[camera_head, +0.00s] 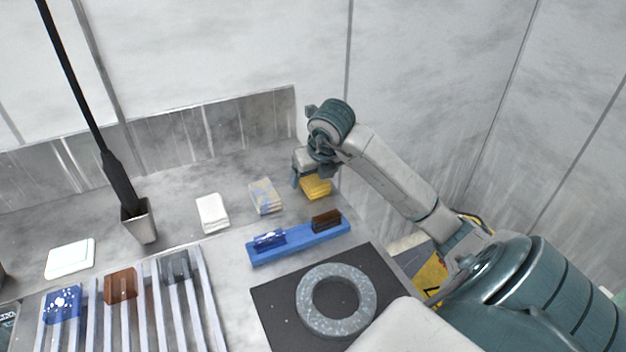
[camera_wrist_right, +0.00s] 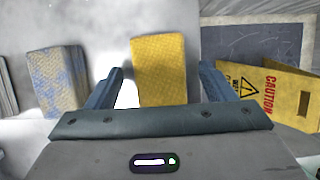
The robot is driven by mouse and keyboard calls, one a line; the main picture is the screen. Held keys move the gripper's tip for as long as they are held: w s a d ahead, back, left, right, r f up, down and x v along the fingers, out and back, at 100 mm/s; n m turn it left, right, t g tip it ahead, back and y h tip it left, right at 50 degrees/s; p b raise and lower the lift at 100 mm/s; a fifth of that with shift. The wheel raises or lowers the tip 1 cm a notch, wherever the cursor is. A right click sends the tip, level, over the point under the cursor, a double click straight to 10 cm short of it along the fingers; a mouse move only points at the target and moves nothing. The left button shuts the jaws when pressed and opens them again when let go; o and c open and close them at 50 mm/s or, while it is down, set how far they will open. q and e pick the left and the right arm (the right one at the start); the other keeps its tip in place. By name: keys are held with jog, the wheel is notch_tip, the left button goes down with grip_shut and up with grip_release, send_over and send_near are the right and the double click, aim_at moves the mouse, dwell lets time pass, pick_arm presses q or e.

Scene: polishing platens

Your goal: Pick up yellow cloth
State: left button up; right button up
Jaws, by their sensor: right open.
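The yellow cloth (camera_head: 317,188) lies folded on the grey worktop, near its right end at the back. My right gripper (camera_head: 308,180) is above it and partly covers it in the head view. In the right wrist view the yellow cloth (camera_wrist_right: 160,68) shows between the two spread fingers of my right gripper (camera_wrist_right: 160,85). The fingers are open with nothing held, and I cannot tell their exact height over the cloth. My left gripper is not in view.
A blue-patterned cloth (camera_head: 265,196) and a white cloth (camera_head: 212,212) lie left of the yellow one. A blue holder (camera_head: 290,242) with two blocks is in front. A grey ring (camera_head: 337,299) lies on a dark mat. A yellow caution sign (camera_wrist_right: 285,90) stands beyond the worktop.

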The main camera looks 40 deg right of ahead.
aim_at(314, 177)
jog(key=c, duration=1.1)
jog(key=shift+o, duration=0.2)
jog(key=shift+r, duration=0.1)
